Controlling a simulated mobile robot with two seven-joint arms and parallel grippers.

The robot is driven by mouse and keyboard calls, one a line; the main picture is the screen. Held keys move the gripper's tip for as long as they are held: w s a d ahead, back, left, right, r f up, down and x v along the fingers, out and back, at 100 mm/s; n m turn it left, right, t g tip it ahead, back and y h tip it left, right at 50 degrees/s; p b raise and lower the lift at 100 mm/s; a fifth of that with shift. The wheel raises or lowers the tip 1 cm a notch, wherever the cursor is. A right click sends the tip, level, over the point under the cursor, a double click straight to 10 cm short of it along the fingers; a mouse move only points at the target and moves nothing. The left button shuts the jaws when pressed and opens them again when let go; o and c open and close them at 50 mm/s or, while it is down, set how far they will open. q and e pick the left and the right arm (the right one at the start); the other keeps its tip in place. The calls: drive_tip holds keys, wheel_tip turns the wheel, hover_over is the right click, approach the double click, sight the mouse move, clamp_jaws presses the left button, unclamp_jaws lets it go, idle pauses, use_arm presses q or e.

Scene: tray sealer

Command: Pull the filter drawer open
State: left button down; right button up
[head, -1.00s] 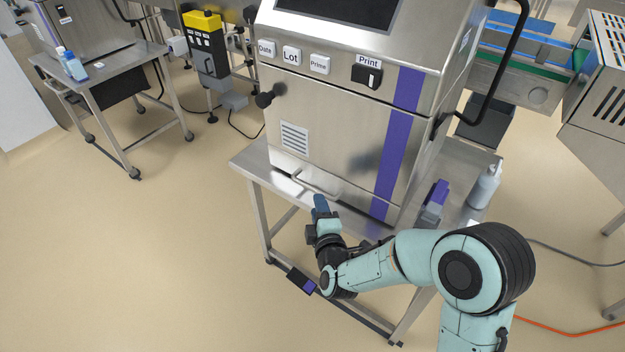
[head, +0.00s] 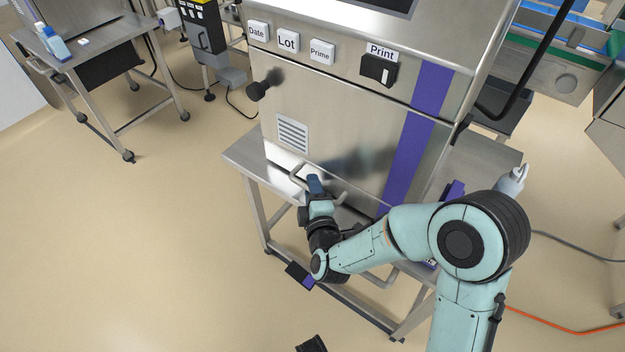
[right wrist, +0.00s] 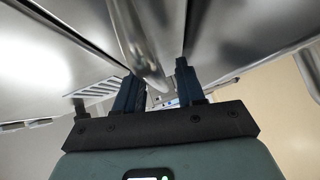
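The filter drawer (head: 283,160) is the low steel front at the bottom of the machine. Its front looks flush with the body. Its bent bar handle (head: 297,173) sticks out and is partly hidden by my right gripper. My right gripper (head: 314,183) is at the handle, its blue fingers pointing at the machine. In the right wrist view the handle bar (right wrist: 138,40) runs down between the fingers of the right gripper (right wrist: 158,85). The fingers are apart, with a gap visible beside the bar. I cannot tell whether either finger touches it. My left gripper is not recognisable in view.
The machine stands on a steel table (head: 243,163). A black knob (head: 256,91) and a print switch (head: 378,70) sit above the drawer. A spray bottle (head: 511,182) stands at the right behind my arm. A dark part shows at the bottom edge. The floor at left is clear.

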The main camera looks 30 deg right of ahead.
use_arm(q)
drive_tip(key=shift+w+d, duration=0.15)
use_arm(e)
drive_tip(key=shift+w, duration=0.2)
clamp_jaws()
